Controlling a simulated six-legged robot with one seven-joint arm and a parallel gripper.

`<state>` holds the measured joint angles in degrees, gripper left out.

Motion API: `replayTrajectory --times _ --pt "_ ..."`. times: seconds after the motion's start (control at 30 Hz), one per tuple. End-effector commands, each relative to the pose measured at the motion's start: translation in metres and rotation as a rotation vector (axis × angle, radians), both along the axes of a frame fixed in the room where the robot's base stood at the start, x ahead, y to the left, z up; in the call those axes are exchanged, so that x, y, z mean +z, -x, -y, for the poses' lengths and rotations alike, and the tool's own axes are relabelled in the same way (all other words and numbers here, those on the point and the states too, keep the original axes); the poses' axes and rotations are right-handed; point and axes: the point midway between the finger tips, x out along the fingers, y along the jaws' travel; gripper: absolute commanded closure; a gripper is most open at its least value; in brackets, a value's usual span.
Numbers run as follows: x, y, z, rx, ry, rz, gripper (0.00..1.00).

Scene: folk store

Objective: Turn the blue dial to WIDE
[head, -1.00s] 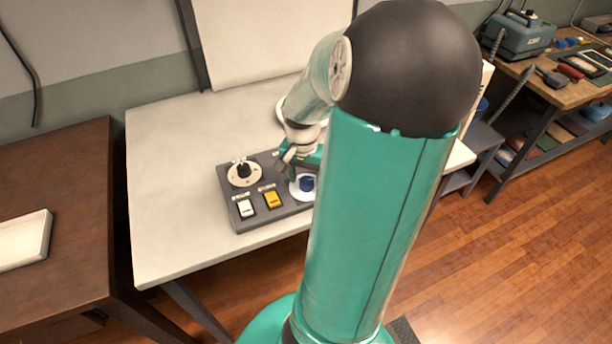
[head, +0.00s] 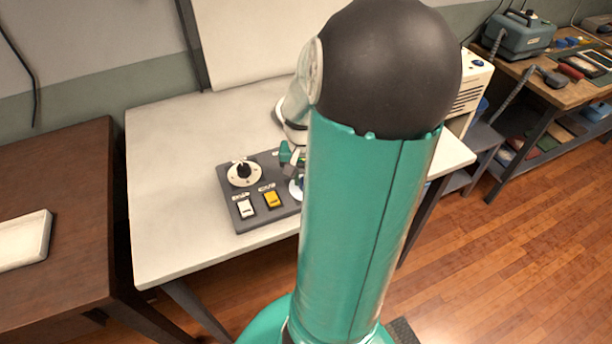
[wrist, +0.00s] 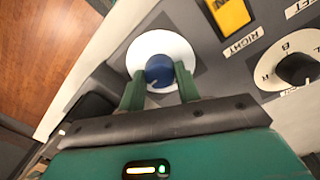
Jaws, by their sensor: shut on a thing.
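The blue dial (wrist: 160,71) is a round blue knob on a white disc (wrist: 163,46) on the grey control panel (wrist: 205,45). In the wrist view my gripper (wrist: 160,78) has its two green fingers on either side of the knob, shut on it. In the head view my arm hides the dial, and only the left edge of its white disc (head: 294,188) shows. I cannot read a WIDE mark or the dial's pointer in either view.
A black dial (head: 243,171) on a white disc, a white switch (head: 245,208) and a yellow switch (head: 272,200) share the panel. The panel lies on a pale table (head: 165,190) with clear space to its left. A white box with slots (head: 470,95) stands at right.

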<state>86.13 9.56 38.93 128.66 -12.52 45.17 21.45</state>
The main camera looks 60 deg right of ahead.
Motion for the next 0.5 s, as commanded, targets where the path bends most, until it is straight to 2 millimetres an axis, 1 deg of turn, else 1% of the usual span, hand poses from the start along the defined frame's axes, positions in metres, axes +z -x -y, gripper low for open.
replayTrajectory --times 0.5 --pt "-0.0001 -0.0001 -0.0016 0.487 -0.001 -0.001 0.9"
